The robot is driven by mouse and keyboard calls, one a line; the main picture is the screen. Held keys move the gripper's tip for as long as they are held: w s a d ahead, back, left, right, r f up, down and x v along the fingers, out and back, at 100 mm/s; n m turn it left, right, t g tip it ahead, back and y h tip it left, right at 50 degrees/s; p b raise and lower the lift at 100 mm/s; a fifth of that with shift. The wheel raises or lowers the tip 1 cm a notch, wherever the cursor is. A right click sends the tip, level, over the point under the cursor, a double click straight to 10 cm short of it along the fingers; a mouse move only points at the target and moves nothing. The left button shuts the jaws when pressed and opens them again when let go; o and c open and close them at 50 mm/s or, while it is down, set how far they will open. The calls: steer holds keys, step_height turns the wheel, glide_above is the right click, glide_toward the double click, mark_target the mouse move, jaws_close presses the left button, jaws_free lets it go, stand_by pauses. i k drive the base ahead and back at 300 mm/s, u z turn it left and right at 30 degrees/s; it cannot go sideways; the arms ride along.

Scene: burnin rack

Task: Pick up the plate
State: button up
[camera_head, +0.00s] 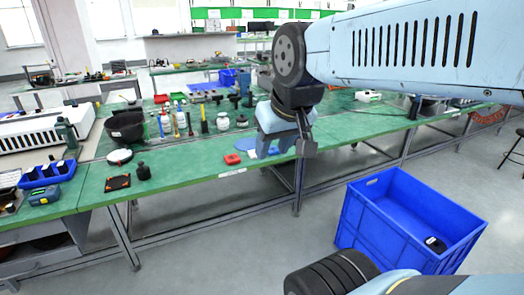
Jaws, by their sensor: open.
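My gripper (284,142) hangs from the arm over the front edge of the green bench, right of the picture's middle. It is open, and I see nothing held in it. A flat light-blue piece (256,153) lies on the bench under and beside the gripper, partly hidden by it; it may be the plate, but I cannot tell for sure. Whether the gripper touches it is also unclear.
A small black weight-like object (143,171) stands near the front edge. A blue crate (378,222) with a dark item inside is on the floor.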

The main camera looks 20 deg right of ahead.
mark_target(273, 150)
steer(key=u, duration=0.55)
steer(key=k, duration=1.3)
steer(key=u, duration=0.7)
steer(key=i, duration=2.25)
steer(key=z, duration=1.2)
steer(key=i, duration=1.15)
steer(key=z, duration=0.7)
steer(key=k, duration=0.45)
